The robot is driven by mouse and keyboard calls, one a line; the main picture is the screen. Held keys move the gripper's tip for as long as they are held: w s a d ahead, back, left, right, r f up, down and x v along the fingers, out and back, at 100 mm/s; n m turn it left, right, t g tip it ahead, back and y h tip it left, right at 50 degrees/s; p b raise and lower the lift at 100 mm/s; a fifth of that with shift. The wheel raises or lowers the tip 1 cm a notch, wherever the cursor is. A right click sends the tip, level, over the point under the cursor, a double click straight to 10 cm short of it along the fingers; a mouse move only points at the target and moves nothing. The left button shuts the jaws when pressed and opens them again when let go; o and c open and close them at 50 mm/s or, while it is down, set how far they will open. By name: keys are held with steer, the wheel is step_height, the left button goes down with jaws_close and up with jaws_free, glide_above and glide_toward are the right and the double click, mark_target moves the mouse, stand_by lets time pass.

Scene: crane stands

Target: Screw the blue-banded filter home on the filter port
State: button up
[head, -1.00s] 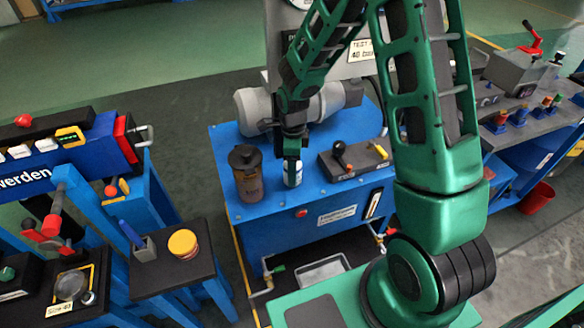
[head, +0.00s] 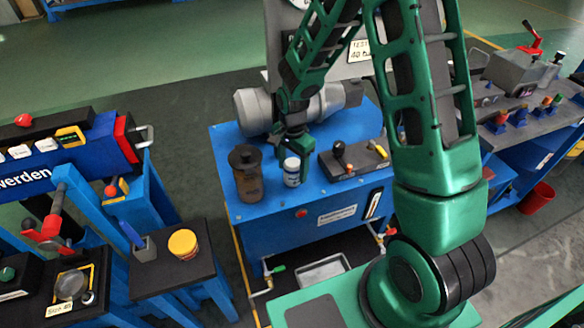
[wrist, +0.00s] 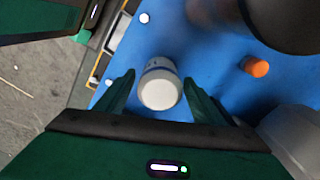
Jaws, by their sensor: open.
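The blue-banded filter (head: 292,172) is a small white canister standing on the blue stand top. It looks upright. Its white end shows in the wrist view (wrist: 159,92), with the blue band along the body. My gripper (head: 294,154) is open, just behind the filter in the head view. In the wrist view my gripper (wrist: 159,80) has one finger on each side of the canister, with blue surface showing between each finger and it. The filter port is not visible apart from the filter; I cannot tell how the filter is seated.
A brown vessel with a dark lid (head: 246,178) stands close left of the filter. A dark block with a black knob and a yellow lever (head: 350,160) is close on the right. A grey motor (head: 255,110) lies behind. An orange knob (wrist: 257,66) shows in the wrist view.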

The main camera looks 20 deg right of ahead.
steer(key=n, duration=1)
steer(key=shift+n, duration=0.4)
steer(key=c, duration=1.2)
steer(key=m, duration=0.3)
steer(key=shift+m, duration=1.1)
